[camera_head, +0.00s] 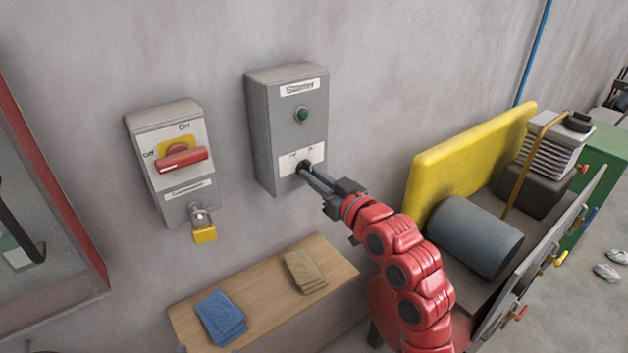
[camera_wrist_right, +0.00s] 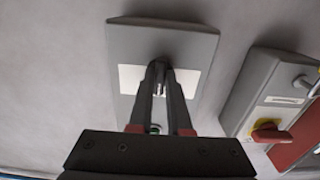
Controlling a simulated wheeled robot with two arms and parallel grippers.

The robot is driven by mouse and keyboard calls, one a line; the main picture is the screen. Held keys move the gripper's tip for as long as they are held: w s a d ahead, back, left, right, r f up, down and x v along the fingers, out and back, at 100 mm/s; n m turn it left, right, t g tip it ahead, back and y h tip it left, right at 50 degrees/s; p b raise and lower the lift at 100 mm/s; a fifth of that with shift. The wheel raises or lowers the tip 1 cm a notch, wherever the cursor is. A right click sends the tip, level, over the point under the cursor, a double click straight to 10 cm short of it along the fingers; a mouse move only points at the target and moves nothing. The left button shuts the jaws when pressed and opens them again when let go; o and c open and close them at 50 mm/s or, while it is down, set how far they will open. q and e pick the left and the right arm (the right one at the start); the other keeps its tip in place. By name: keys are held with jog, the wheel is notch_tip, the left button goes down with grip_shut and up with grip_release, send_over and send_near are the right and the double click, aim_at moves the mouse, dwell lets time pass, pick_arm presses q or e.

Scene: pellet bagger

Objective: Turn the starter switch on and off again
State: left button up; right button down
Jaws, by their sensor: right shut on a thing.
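The grey starter box (camera_head: 262,130) is on the wall, with a "Starter" label at its top and a green button or lamp (camera_head: 302,114) below that. Its switch (camera_head: 303,165) is a dark knob on a white plate low on the box. My right gripper (camera_head: 308,172) is shut on the switch. The right wrist view shows the fingers (camera_wrist_right: 157,75) closed together in front of the white plate (camera_wrist_right: 130,79), mostly covering the knob, so its position is hidden. My left gripper is not in view.
Left of the starter box is an isolator box (camera_head: 168,118) with a red handle (camera_head: 183,159) and a yellow padlock (camera_head: 204,233). A wooden shelf (camera_head: 262,318) below holds blue and tan folded items. A machine with a yellow panel (camera_head: 470,150) and grey drum (camera_head: 466,236) stands right.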

jog(key=shift+m, duration=2.9)
jog(key=c, duration=0.9)
grip_release()
jog(key=shift+o, duration=0.2)
jog(key=shift+s, duration=0.1)
